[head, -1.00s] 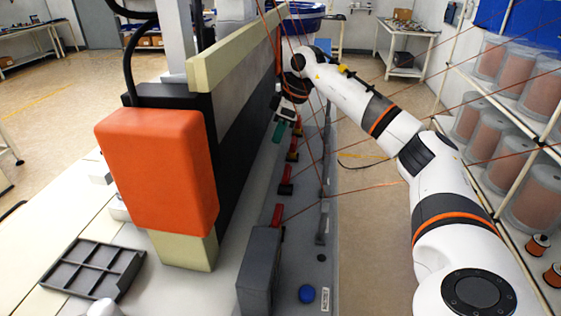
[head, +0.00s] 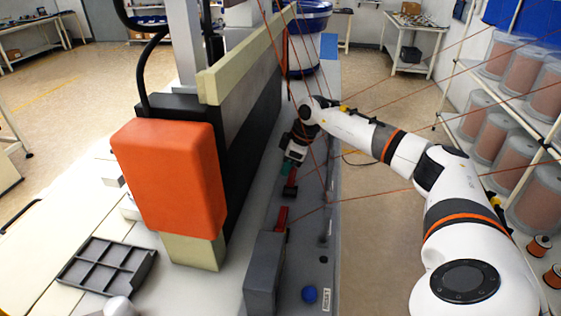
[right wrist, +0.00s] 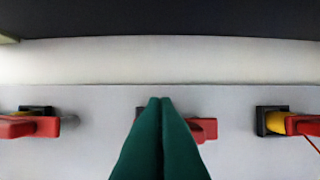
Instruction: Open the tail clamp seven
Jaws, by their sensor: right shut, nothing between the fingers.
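My right gripper (head: 287,168) hangs over the row of clamps on the grey bench. Its green fingers (right wrist: 160,101) are shut with nothing between them. In the right wrist view they cover part of a middle red clamp (right wrist: 203,128), whose red handle shows just right of the fingertips. I cannot tell whether they touch it. A left red clamp (right wrist: 30,125) and a right clamp with a yellow part (right wrist: 275,122) sit on either side. In the head view, red clamps stand below the gripper (head: 291,183) and nearer (head: 281,217). No numbers are readable.
A tall machine with an orange cover (head: 170,178) and a cream rail (head: 245,58) stands left of the clamps. A grey box (head: 264,272) and blue button (head: 309,294) are at the near end. Thin reddish wires cross above. Spools (head: 490,140) fill the right rack.

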